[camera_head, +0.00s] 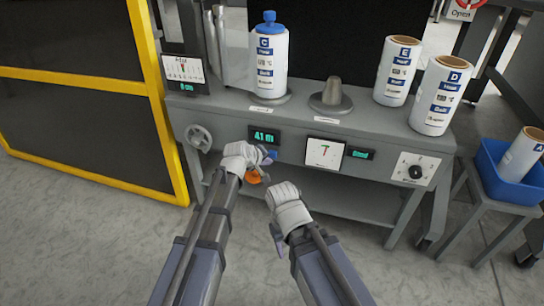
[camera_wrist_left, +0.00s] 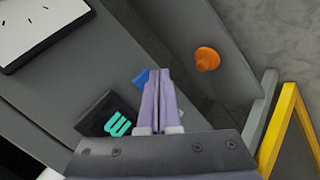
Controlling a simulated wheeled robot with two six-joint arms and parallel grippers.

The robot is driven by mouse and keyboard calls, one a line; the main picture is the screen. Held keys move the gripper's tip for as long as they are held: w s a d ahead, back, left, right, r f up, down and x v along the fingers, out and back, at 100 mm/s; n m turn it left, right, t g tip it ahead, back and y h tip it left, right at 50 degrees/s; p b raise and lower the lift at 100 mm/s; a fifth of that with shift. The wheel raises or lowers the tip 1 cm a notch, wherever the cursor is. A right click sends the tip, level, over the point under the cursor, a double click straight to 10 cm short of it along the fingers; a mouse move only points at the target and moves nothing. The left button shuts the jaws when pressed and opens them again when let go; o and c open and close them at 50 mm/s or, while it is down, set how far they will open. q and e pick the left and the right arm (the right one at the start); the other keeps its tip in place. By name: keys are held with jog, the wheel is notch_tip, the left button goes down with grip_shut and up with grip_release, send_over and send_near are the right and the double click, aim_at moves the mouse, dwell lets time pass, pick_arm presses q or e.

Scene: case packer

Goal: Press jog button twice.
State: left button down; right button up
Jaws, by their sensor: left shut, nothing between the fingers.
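My left gripper (camera_head: 264,157) is in front of the machine's front panel, with its fingers closed together and empty. In the left wrist view the shut fingertips (camera_wrist_left: 160,74) are right beside a small blue button (camera_wrist_left: 141,77), which they partly cover. Contact between them cannot be told. The blue button (camera_head: 272,154) also shows in the head view, at the gripper's tip. An orange mushroom-shaped knob (camera_wrist_left: 206,59) stands apart, to the right of the fingers. No label marks either as the jog button. My right gripper (camera_head: 283,190) is lower and to the right, away from the panel; its fingers are not clear.
The panel carries a handwheel (camera_head: 198,137), a green-digit display (camera_head: 264,136), a dial gauge (camera_head: 326,153) and a black rotary knob (camera_head: 415,172). A blue bin (camera_head: 510,182) sits on a stool at right.

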pick_arm(q)
jog(key=s, duration=0.1)
jog(key=s+a, duration=0.1)
jog(key=s, duration=0.2)
jog(key=shift+s+a, duration=0.25)
jog(key=shift+s, duration=0.05)
dwell(0.4)
pick_arm(e)
grip_shut()
dwell(1.2)
dwell(0.4)
